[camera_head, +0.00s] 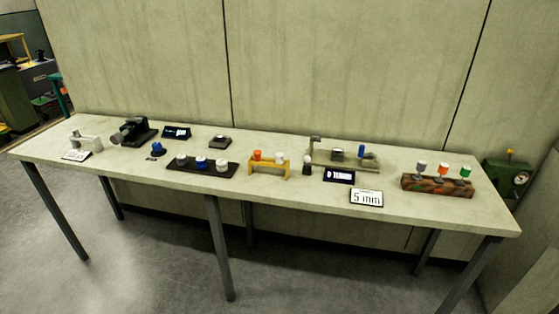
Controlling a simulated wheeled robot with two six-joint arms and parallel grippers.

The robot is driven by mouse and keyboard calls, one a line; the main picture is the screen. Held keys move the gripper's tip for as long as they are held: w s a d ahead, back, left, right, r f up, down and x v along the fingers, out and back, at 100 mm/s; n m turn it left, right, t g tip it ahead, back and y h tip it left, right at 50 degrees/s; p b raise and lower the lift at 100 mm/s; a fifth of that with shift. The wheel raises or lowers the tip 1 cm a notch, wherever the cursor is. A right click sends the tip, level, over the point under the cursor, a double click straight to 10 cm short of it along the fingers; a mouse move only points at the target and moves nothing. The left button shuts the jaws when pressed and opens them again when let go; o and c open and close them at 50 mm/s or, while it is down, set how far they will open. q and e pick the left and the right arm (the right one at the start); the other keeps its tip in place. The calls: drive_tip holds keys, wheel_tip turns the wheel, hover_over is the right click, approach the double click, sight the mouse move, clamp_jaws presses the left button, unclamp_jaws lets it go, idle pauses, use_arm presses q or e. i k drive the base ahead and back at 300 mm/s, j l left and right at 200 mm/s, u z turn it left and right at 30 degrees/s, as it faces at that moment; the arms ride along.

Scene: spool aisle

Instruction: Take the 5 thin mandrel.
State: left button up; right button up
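A long pale table (120,168) stands along the wall, with several small fixtures on it. A white card reading "5 mm" (366,198) stands near the front edge, right of centre. A brown block (437,187) at the right holds pegs with grey, orange and green tops. A yellow stand (268,173) holds orange and white pieces. A dark rack (202,168) holds white and blue pieces. I cannot tell which piece is the thin mandrel. Neither of my grippers is in view.
A grey fixture (345,163) with a blue piece stands behind a dark display (339,177). A black device (133,131) and a white fixture (86,142) stand at the left. A green machine (507,178) is beyond the right end. The floor before the table is clear.

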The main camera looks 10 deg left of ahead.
sight(466, 171)
drive_tip(key=i+l+z, duration=0.15)
drive_tip(key=i+l, duration=0.15)
drive_tip(key=i, duration=0.15)
drive_tip(key=i+l+z, duration=0.2)
drive_tip(key=i, duration=0.2)
drive_tip(key=i+l+z, duration=0.15)
drive_tip(key=i, duration=0.3)
